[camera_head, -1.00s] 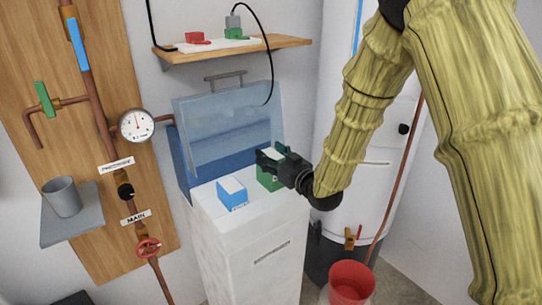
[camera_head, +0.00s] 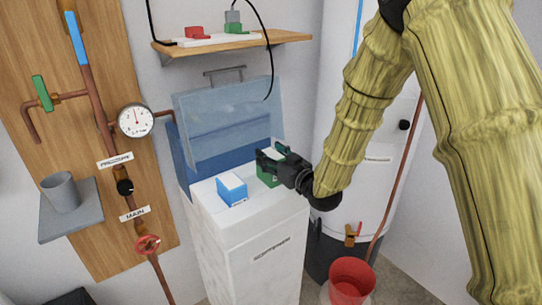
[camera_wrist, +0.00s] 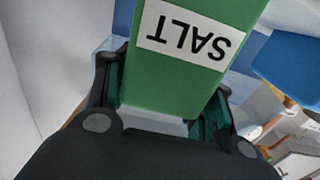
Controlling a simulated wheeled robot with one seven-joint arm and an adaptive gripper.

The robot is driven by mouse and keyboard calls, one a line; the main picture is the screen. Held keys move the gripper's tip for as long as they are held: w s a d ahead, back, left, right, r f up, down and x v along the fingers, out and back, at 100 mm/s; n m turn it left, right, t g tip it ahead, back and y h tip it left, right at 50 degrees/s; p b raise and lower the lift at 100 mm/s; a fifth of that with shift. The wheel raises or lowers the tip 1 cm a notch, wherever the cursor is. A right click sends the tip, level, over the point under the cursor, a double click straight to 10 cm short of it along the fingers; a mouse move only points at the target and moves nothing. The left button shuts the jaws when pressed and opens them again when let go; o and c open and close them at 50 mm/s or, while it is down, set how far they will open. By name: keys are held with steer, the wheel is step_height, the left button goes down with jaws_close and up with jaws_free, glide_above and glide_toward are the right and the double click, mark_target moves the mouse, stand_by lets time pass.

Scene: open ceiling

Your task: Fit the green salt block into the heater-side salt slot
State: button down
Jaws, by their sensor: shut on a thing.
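The green salt block (camera_head: 266,178) is between the fingers of my gripper (camera_head: 272,163). It is over the right part of the white softener cabinet (camera_head: 256,212). In the wrist view the green block (camera_wrist: 190,75) fills the middle, with its white SALT label upside down, and my gripper (camera_wrist: 165,105) is shut on its sides. I cannot tell whether the block touches the cabinet top. No slot opening can be made out under the green block.
A clear lid (camera_head: 228,120) stands raised behind the cabinet top. A wooden shelf (camera_head: 225,48) hangs above it. The white heater tank (camera_head: 345,205) is close on the right, with a red bucket (camera_head: 352,280) below. A pipe board (camera_head: 85,220) is at left.

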steer(key=shift+f, duration=0.2)
steer(key=c, duration=0.5)
jaws_free()
steer(key=shift+r, duration=0.1)
steer(key=shift+f, duration=0.25)
steer(key=v, duration=1.2)
steer(key=shift+r, duration=0.15)
steer(key=s+d+f+m+g+h+p, duration=0.1)
steer(key=s+d+f+m+g+h, duration=0.2)
steer(key=f, duration=0.6)
steer(key=s+d+f+g+h+p, duration=0.1)
steer(key=s+d+f+h, duration=0.1)
steer(key=s+f, duration=0.55)
steer(key=s+d+f+m+g+h, duration=0.2)
steer(key=s+d+f, duration=0.1)
steer(key=f, duration=0.8)
steer(key=s+d+f+m+g+h, duration=0.1)
steer(key=s+d+f+g, duration=0.1)
steer(key=s, duration=0.7)
steer(key=s+d+f+g+h+p, duration=0.1)
steer(key=s+d+f+g, duration=0.2)
steer(key=s+f, duration=0.3)
steer(key=s+d+f+m+g+h+p, duration=0.1)
steer(key=s+f, duration=0.4)
steer(key=s, duration=0.8)
steer(key=d+g, duration=0.1)
steer(key=g, duration=0.1)
steer(key=shift+d+m+g+h, duration=0.15)
steer(key=shift+m+g+h, duration=0.15)
